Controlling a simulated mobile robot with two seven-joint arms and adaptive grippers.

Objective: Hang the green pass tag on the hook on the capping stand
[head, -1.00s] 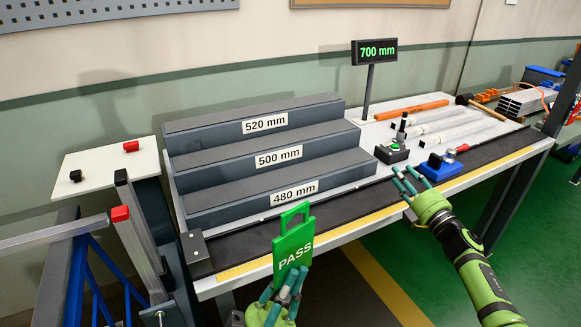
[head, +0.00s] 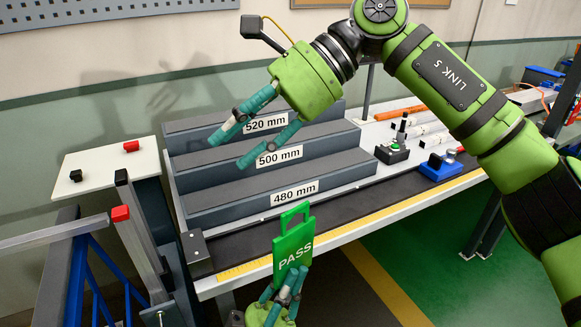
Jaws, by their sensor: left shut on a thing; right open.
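The green pass tag (head: 292,250) has white PASS lettering and a slot at its top. It stands upright in front of the bench edge. My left gripper (head: 288,286) is shut on its lower end at the bottom of the head view. My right gripper (head: 228,152) is open and empty, with its fingers in front of the stepped blocks. At the left is what looks like the capping stand, with a metal post (head: 140,245) capped red. A small light fitting (head: 159,316) low beside it may be the hook, but I cannot tell.
Stepped grey blocks marked 480, 500 and 520 mm (head: 266,205) fill the bench's left part. A white shelf (head: 105,165) holds a red and a black cap. A button box (head: 392,153) and a blue device (head: 438,168) stand to the right. My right arm hides the length display.

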